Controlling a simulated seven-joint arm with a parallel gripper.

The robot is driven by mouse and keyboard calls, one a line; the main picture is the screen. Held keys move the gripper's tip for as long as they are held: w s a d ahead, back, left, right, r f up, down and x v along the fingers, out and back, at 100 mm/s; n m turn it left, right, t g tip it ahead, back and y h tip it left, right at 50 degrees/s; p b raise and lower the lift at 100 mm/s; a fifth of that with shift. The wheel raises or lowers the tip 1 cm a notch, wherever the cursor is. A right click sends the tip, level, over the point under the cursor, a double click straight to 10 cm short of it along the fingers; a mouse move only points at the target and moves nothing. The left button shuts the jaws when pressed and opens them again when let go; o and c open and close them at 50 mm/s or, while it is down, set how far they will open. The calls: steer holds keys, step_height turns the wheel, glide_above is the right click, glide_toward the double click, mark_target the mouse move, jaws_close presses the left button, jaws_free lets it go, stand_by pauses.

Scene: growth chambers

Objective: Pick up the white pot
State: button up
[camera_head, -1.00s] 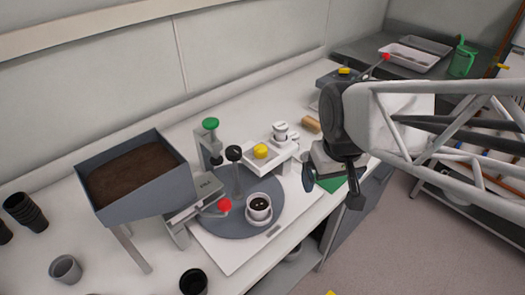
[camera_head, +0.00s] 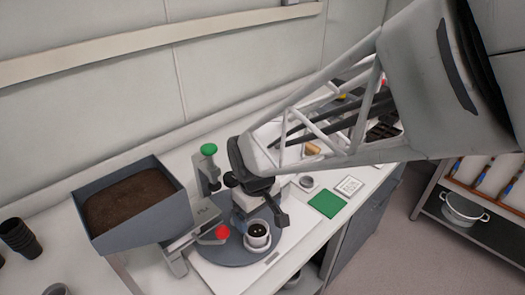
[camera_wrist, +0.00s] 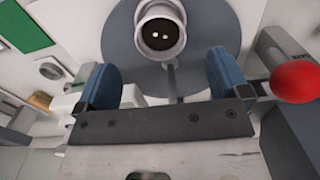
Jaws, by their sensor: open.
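The white pot (camera_head: 257,240) stands upright on the grey round plate (camera_head: 218,251), with dark contents and two small pale dots inside. In the wrist view the white pot (camera_wrist: 160,29) is at the top middle, beyond the fingertips and roughly centred between them. My gripper (camera_wrist: 165,75) is open and empty, its two blue-padded fingers apart. In the head view my gripper (camera_head: 262,215) is right behind and above the pot, and hides part of the plate. I cannot tell the exact height gap to the pot.
A grey hopper of soil (camera_head: 130,203) stands left, with a red knob (camera_head: 222,231) close to the pot's left. A green-topped post (camera_head: 208,150) is behind. A green mat (camera_head: 327,204) lies right. Dark pots (camera_head: 20,236) stand at far left.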

mark_target(257, 231)
steer(key=shift+f, duration=1.3)
steer(key=shift+f, duration=2.6)
steer(key=c, duration=1)
